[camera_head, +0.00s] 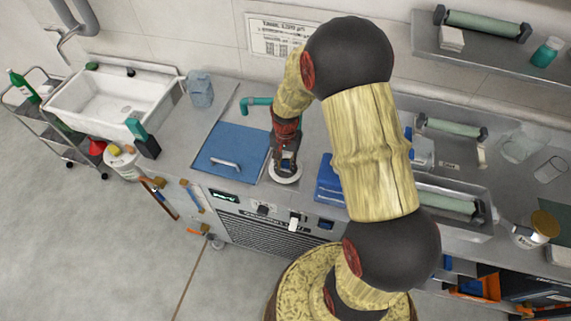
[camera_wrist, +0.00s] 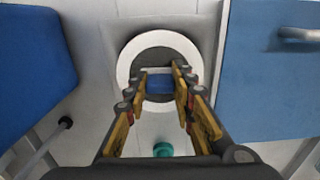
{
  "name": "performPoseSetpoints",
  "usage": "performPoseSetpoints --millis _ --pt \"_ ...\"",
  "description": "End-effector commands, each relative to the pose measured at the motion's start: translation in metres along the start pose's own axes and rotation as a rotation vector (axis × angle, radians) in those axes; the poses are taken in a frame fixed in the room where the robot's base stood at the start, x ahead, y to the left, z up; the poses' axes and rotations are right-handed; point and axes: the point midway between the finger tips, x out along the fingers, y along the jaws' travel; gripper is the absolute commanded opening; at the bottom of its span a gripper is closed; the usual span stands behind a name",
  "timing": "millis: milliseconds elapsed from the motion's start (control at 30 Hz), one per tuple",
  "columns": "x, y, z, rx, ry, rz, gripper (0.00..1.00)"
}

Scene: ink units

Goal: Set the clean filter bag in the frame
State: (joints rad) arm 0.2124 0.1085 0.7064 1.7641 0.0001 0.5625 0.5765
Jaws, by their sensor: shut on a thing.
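My gripper (camera_wrist: 159,80) points down over a round white ring (camera_wrist: 126,64) with a dark middle. The ring also shows in the head view (camera_head: 286,179), on the counter beside the blue lid. My gripper is shut on a small blue piece (camera_wrist: 159,84) between its fingertips, inside the ring's outline. This piece seems to be part of the filter bag, but the fingers hide most of it. I cannot tell whether the white ring is the bag's collar or the frame's rim, or how deep the bag sits.
A blue lid (camera_head: 232,150) with a metal handle lies left of the ring. A blue container (camera_head: 329,180) stands close on the right. A teal tap (camera_head: 257,101) is behind. A white sink (camera_head: 112,100) is further left. My arm hides part of the counter.

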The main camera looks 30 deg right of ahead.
Motion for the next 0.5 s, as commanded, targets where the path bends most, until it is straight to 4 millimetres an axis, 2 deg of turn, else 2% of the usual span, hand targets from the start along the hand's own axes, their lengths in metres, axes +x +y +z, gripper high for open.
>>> performPoseSetpoints --millis 367,400,500 --pt "0.0047 0.0000 0.0000 0.000 0.000 0.000 0.00" --pt "0.0052 0.0001 0.0001 0.000 0.000 0.000 0.25" --pt "0.0044 0.0001 0.0001 0.000 0.000 0.000 0.31"
